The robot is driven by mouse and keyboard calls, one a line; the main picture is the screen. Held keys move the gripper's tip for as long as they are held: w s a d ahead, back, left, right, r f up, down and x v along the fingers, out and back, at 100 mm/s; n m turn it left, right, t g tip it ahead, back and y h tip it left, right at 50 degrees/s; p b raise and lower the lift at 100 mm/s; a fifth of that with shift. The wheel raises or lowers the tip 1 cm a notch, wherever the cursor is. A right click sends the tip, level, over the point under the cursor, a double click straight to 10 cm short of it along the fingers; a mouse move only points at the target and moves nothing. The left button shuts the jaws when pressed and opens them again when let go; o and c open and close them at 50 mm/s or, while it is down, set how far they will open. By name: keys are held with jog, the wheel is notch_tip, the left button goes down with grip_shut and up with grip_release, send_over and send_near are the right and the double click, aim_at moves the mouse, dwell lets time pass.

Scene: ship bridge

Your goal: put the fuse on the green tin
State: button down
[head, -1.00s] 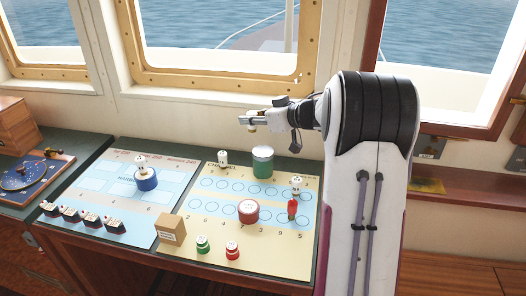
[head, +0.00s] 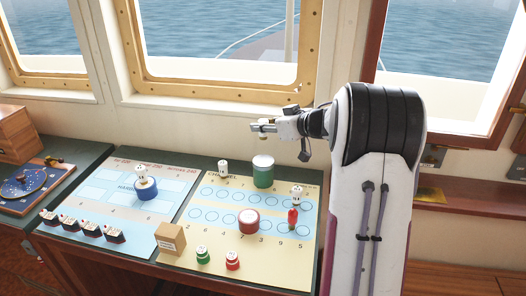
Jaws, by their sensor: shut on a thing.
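The green tin (head: 263,177), with a pale top, stands upright at the back of the right-hand chart board. My gripper (head: 261,128) is above the green tin, apart from it, with its fingers pointing left. It is shut on a small pale thing (head: 263,136), which I take to be the fuse. The held thing hangs just below the fingers, over the tin's top. It is too small to make out in detail, and the fingers partly hide it.
Near the green tin are a white piece (head: 222,168), a red tin (head: 249,222) and a red piece (head: 293,220) by another white piece (head: 297,193). A blue tin (head: 147,192), a cardboard box (head: 170,239) and several dark blocks (head: 91,230) stand farther left or in front.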

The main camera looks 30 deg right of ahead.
aim_at(263, 138)
jog(key=shift+f, duration=2.1)
jog(key=shift+f, duration=0.1)
jog(key=shift+f, duration=1.8)
jog(key=shift+f, duration=0.15)
jog(key=c, duration=1.8)
grip_release()
